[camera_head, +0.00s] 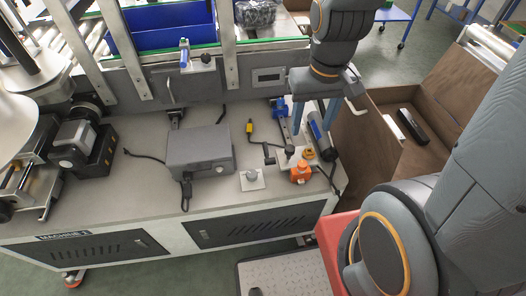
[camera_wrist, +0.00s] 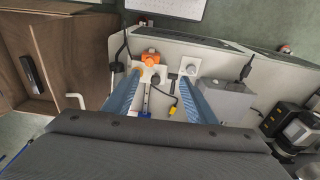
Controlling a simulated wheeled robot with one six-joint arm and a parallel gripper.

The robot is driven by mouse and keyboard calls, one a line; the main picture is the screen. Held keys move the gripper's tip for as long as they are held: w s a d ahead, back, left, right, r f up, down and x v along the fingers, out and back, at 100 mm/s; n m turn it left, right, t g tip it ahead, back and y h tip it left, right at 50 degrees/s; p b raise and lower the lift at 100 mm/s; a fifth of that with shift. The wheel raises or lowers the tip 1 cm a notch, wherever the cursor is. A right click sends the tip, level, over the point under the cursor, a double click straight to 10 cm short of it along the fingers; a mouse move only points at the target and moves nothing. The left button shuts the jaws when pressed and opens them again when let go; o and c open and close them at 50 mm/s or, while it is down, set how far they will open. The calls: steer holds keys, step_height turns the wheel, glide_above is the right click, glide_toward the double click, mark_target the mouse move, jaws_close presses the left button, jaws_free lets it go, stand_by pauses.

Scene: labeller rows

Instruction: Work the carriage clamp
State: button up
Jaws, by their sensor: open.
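My gripper (camera_head: 314,128) is open and empty, its two blue-grey fingers pointing down over the right end of the machine table. In the wrist view my gripper (camera_wrist: 160,80) has its fingers spread to either side of a small carriage. The carriage is a pale plate (camera_wrist: 149,72) on a rail, with a dark knob or handle (camera_wrist: 156,80) and an orange knob (camera_wrist: 138,70). The head view shows the dark handle (camera_head: 269,158) and the orange knob (camera_head: 308,153). I cannot tell which part is the clamp. The fingers appear apart from these parts.
An orange block (camera_head: 300,173) stands at the table's front right. A grey knob on a pale plate (camera_head: 252,179) sits left of it. A grey box (camera_head: 199,151) and a yellow connector with cable (camera_head: 249,128) are farther left. An open brown carton (camera_head: 375,145) stands right.

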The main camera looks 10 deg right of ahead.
steer(key=c, duration=0.4)
steer(key=shift+g+h, duration=0.4)
steer(key=shift+h, duration=0.1)
steer(key=w+a+f+b, duration=0.1)
steer(key=w+f+b, duration=0.1)
steer(key=w+f, duration=0.1)
steer(key=w+a+f+b, duration=0.1)
steer(key=w+f+b, duration=0.1)
steer(key=w+f, duration=0.1)
steer(key=w+a+f+b, duration=0.2)
steer(key=w+f+b, duration=0.1)
steer(key=w+f, duration=0.1)
steer(key=shift+w+a, duration=0.1)
steer(key=shift+w, duration=0.1)
steer(key=shift+c, duration=0.3)
steer(key=h+b, duration=0.1)
steer(key=b, duration=0.4)
glide_toward(265, 145)
steer(key=f, duration=0.2)
steer(key=shift+m, duration=0.4)
steer(key=shift+w+d+f, duration=0.1)
steer(key=shift+d+f, duration=0.15)
steer(key=shift+f, duration=0.9)
steer(key=shift+w+d+f, duration=0.1)
steer(key=shift+d+f, duration=0.15)
steer(key=shift+f, duration=0.9)
steer(key=shift+w+d+f, duration=0.1)
steer(key=shift+d+f, duration=0.1)
steer(key=shift+f, duration=0.95)
